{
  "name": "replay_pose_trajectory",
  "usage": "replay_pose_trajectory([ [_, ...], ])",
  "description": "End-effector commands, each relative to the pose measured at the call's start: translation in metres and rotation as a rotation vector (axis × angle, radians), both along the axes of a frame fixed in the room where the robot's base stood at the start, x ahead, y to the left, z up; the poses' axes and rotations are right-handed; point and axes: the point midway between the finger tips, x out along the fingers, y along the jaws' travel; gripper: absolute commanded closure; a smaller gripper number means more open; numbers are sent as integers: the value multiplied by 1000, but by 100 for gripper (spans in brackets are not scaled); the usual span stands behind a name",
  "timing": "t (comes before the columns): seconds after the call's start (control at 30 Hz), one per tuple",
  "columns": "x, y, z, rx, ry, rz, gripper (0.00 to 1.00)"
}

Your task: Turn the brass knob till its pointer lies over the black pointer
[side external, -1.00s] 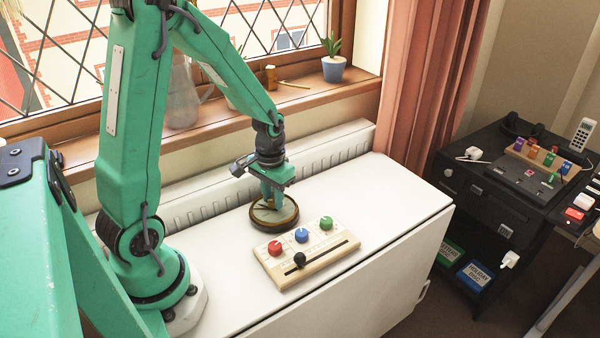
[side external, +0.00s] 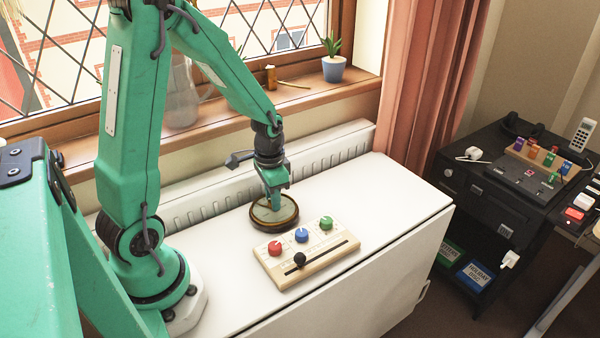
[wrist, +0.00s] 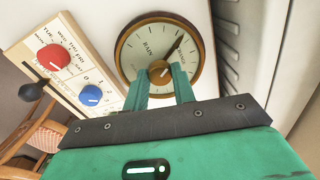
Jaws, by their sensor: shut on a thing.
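The round barometer (side external: 257,222) with a dark wooden rim lies face up on the white top, under my gripper (side external: 274,204). In the wrist view its pale dial (wrist: 150,42) shows the words RAIN and CHANGE. The brass knob (wrist: 159,72) is at the dial's centre, between the fingertips of my gripper (wrist: 161,76), which is shut on it. A dark pointer (wrist: 194,48) runs from near the centre to the dial's upper right edge. I cannot make out a separate brass pointer; it may be hidden by the fingers or lie along the dark one.
A wooden board (side external: 305,262) with red, blue and green knobs and a black slider (side external: 299,259) lies close in front of the barometer. A ribbed white radiator (side external: 333,146) and window sill stand behind. The white top (side external: 395,195) is clear to the right.

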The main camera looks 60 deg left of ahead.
Motion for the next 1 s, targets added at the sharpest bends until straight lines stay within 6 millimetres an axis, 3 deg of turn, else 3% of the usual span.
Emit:
replay_pose_trajectory([
  [0.07, 2, 0, 1, 2, -6, 0, 97],
  [0.1, 2, 0, 1, 2, -6, 0, 72],
  [0.2, 1, 0, 1, 1, -4, 1, 53],
  [0.67, 1, 0, 4, 1, -2, 2, 52],
  [1.0, 1, 0, 34, 1, -5, 1, 52],
])
